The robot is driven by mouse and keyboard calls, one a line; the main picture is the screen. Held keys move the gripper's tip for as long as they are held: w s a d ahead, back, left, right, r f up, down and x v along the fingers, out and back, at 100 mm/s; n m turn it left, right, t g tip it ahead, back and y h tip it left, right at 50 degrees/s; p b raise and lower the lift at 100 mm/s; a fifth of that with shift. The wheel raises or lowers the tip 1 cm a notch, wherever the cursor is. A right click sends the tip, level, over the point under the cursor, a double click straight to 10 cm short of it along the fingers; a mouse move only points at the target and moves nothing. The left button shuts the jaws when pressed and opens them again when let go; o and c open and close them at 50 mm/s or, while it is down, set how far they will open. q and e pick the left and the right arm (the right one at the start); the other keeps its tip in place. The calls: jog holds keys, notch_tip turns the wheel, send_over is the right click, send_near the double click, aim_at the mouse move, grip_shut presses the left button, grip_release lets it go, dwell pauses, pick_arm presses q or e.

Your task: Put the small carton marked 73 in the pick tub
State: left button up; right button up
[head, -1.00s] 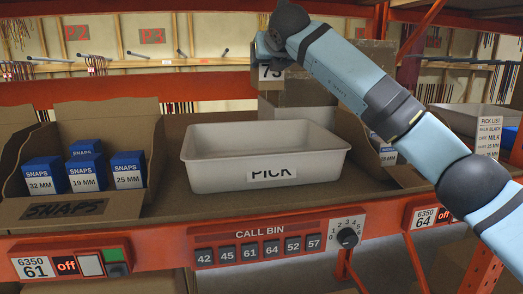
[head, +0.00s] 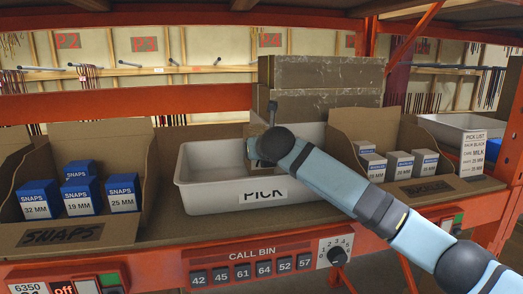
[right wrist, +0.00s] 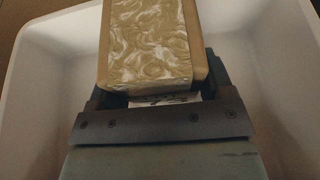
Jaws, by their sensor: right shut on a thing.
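The small carton (right wrist: 150,45) shows in the right wrist view as a marbled block with tan edges, held between the jaws. Its white label, partly covered there, has a number I cannot fully read. In the head view the carton (head: 258,136) is mostly hidden behind my wrist. My right gripper (right wrist: 155,88) is shut on it. The white pick tub (head: 212,197) stands on the shelf, and its walls surround the carton in the wrist view. Whether the carton touches the tub floor, I cannot tell. My left gripper is not in view.
A stack of large brown cartons (head: 320,72) stands behind the tub. An open box of blue SNAPS cartons (head: 80,190) is at the left, and a box of white-blue cartons (head: 400,165) is at the right. The tub's left part looks clear.

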jog(key=shift+f, duration=0.45)
jog(key=shift+f, duration=0.1)
jog(key=o, duration=0.7)
jog(key=shift+f+b, duration=0.1)
jog(key=shift+b, duration=0.25)
jog(key=o, duration=0.4)
jog(key=shift+o, duration=0.2)
